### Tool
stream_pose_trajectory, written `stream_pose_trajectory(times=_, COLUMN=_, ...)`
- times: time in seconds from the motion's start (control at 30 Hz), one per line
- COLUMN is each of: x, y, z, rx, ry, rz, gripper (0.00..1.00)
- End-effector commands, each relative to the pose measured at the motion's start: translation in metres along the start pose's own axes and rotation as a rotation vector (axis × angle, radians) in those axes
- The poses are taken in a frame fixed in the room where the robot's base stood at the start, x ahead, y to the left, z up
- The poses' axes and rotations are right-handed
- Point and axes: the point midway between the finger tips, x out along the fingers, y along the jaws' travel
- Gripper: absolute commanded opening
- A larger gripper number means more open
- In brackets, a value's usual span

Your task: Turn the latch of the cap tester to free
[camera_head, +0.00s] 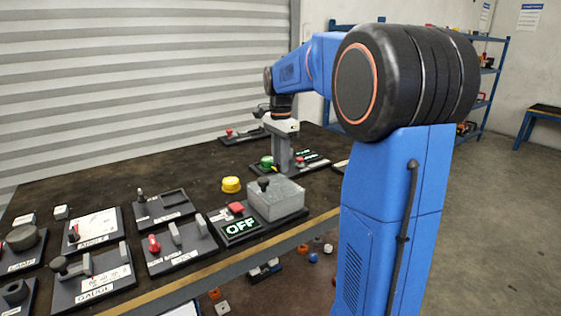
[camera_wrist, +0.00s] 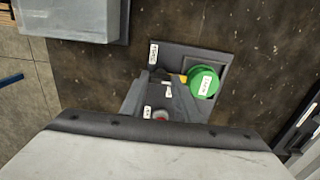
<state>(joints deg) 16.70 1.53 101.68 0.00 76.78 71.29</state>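In the wrist view, a green round cap (camera_wrist: 203,82) with a white label sits on a dark board (camera_wrist: 215,60). I take this to be the cap tester. A small yellow part (camera_wrist: 183,79) touches the cap's left side, beside a dark piece with small white labels (camera_wrist: 168,90). I cannot tell which piece is the latch. The green cap also shows in the head view (camera_head: 266,162), left of a grey upright. My gripper (camera_head: 282,132) points down above this spot. Its pale body covers the bottom of the wrist view. Its fingertips and opening are not clear.
Nearer on the table stand a yellow round piece (camera_head: 231,185) and a grey box (camera_head: 276,200) on a board with an OFF display (camera_head: 240,226). Several other device boards fill the left front. A lit green display (camera_head: 306,154) lies right of my gripper. Bare tabletop lies left of it.

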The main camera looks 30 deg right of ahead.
Motion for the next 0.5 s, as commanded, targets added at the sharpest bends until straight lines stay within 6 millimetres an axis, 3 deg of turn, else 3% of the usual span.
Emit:
stream_pose_trajectory(times=0.27, x=-0.0004, y=-0.0003, z=0.0000, rx=-0.049, ry=0.000, rz=-0.001, gripper=0.06)
stream_pose_trajectory(times=0.5, x=-0.0003, y=-0.0003, z=0.0001, rx=-0.199, ry=0.000, rz=0.000, gripper=0.06)
